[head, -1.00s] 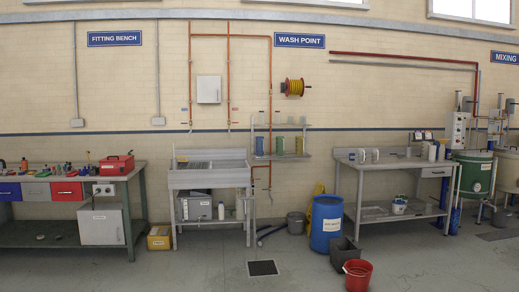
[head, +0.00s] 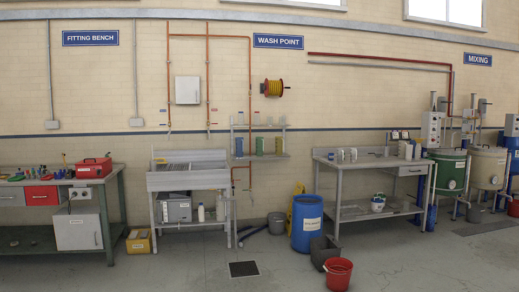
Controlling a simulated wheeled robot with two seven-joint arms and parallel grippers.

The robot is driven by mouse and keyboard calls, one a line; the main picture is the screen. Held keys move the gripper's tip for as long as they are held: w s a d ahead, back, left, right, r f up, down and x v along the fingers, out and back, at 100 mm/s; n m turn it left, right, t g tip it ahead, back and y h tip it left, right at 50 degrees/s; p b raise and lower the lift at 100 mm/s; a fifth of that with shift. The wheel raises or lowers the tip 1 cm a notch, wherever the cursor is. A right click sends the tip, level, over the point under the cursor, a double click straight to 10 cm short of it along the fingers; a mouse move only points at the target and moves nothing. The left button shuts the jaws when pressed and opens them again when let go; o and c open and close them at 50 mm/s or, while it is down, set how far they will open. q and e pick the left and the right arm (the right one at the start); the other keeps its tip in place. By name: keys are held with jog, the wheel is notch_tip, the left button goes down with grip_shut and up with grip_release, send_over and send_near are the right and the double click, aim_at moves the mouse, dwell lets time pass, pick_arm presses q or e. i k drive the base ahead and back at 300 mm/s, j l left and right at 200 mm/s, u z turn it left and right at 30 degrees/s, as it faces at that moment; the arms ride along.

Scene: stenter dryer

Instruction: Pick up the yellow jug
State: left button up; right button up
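I cannot make out a clear yellow jug in the head view. On the small wall shelf (head: 258,157) at the wash point stand several small containers: a blue one (head: 239,147), a green one (head: 259,146) and a yellowish-green one (head: 279,145). They are too small to tell whether any is a jug. Pale jug-like vessels (head: 347,155) stand on the right-hand bench (head: 375,163). Neither of my grippers is in view.
A grey sink unit (head: 188,180) stands left of the shelf. A dark floor grate (head: 243,269) lies mid-floor. The front floor is mostly clear.

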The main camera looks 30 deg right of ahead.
aim_at(279, 141)
jog(key=z, duration=1.25)
jog(key=i, duration=4.1)
jog(key=i+z, duration=0.1)
jog(key=i, duration=1.25)
jog(key=i+j, duration=0.2)
jog(key=i, duration=1.15)
jog(key=i+j+z, duration=0.15)
jog(key=i+z, duration=0.3)
jog(key=i+j+z, duration=0.35)
jog(key=i+z, duration=0.15)
jog(key=i+j+z, duration=0.55)
jog(key=j, duration=0.25)
jog(key=i, duration=0.1)
